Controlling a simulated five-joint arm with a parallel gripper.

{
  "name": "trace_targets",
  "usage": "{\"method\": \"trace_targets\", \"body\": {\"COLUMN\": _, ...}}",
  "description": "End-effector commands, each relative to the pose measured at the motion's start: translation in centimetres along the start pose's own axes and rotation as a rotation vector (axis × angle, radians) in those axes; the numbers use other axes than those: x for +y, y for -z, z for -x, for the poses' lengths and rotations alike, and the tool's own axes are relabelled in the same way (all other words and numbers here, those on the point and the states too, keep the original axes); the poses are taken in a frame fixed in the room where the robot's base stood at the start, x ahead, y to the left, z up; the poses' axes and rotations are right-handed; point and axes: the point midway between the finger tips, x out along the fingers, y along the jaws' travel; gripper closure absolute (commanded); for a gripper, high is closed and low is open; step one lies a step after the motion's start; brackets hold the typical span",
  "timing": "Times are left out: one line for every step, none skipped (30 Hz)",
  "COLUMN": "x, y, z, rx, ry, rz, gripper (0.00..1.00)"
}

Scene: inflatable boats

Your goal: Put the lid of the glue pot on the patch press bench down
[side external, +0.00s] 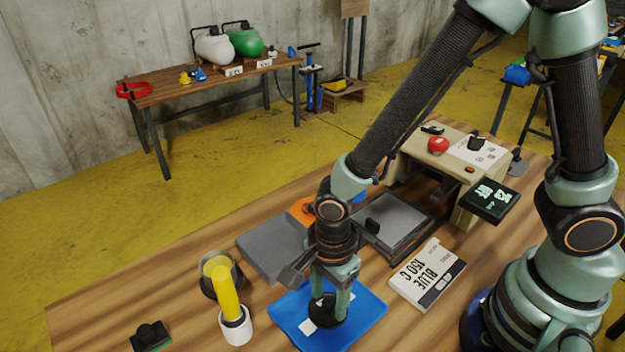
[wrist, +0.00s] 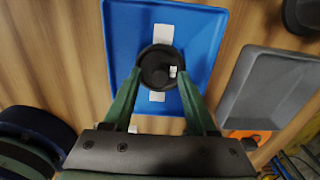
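The glue pot (side external: 208,287) is a round, dark-walled pot standing uncovered at the left of the bench, with yellow inside. The lid (side external: 328,311) is a black disc with a knob. It is over the blue tray (side external: 365,316), well to the right of the pot. In the wrist view the lid (wrist: 158,67) sits between the green fingertips of my gripper (wrist: 160,78), which appear to touch its rim on both sides. My gripper (side external: 329,300) points down. I cannot tell whether the lid touches the tray.
A white holder (side external: 236,329) with a yellow handle stands close in front of the pot. A grey tray (side external: 268,246) lies behind the blue tray. The press (side external: 455,180) and a white "BLUE 150 C" card (side external: 427,275) are to the right. A black knobbed piece (side external: 151,336) lies front left.

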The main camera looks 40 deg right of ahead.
Motion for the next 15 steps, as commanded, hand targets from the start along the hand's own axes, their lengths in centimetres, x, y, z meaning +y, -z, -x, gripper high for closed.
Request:
{"method": "trace_targets", "body": {"x": 0.0, "y": 0.0, "z": 0.0, "rx": 0.0, "ry": 0.0, "rz": 0.0, "gripper": 0.42}}
{"method": "trace_targets", "body": {"x": 0.0, "y": 0.0, "z": 0.0, "rx": 0.0, "ry": 0.0, "rz": 0.0, "gripper": 0.42}}
{"method": "trace_targets", "body": {"x": 0.0, "y": 0.0, "z": 0.0, "rx": 0.0, "ry": 0.0, "rz": 0.0, "gripper": 0.42}}
{"method": "trace_targets", "body": {"x": 0.0, "y": 0.0, "z": 0.0, "rx": 0.0, "ry": 0.0, "rz": 0.0, "gripper": 0.42}}
{"method": "trace_targets", "body": {"x": 0.0, "y": 0.0, "z": 0.1, "rx": 0.0, "ry": 0.0, "rz": 0.0, "gripper": 0.42}}
{"method": "trace_targets", "body": {"x": 0.0, "y": 0.0, "z": 0.2, "rx": -0.001, "ry": 0.001, "rz": 0.0, "gripper": 0.42}}
{"method": "trace_targets", "body": {"x": 0.0, "y": 0.0, "z": 0.4, "rx": -0.001, "ry": 0.001, "rz": 0.0, "gripper": 0.42}}
{"method": "trace_targets", "body": {"x": 0.0, "y": 0.0, "z": 0.6, "rx": -0.001, "ry": 0.001, "rz": 0.0, "gripper": 0.42}}
{"method": "trace_targets", "body": {"x": -0.1, "y": -0.1, "z": 0.9, "rx": -0.002, "ry": 0.002, "rz": 0.0, "gripper": 0.42}}
{"method": "trace_targets", "body": {"x": -0.1, "y": -0.1, "z": 1.2, "rx": -0.002, "ry": 0.003, "rz": 0.0, "gripper": 0.42}}
{"method": "trace_targets", "body": {"x": -0.1, "y": -0.1, "z": 1.6, "rx": -0.003, "ry": 0.003, "rz": 0.0, "gripper": 0.42}}
{"method": "trace_targets", "body": {"x": -0.1, "y": -0.1, "z": 2.2, "rx": -0.003, "ry": 0.004, "rz": 0.0, "gripper": 0.42}}
{"method": "trace_targets", "body": {"x": -0.1, "y": -0.1, "z": 2.6, "rx": -0.003, "ry": 0.005, "rz": 0.0, "gripper": 0.42}}
{"method": "trace_targets", "body": {"x": -0.1, "y": -0.1, "z": 3.1, "rx": -0.004, "ry": 0.005, "rz": 0.0, "gripper": 0.42}}
{"method": "trace_targets", "body": {"x": -0.1, "y": -0.1, "z": 3.8, "rx": -0.004, "ry": 0.005, "rz": 0.0, "gripper": 0.42}}
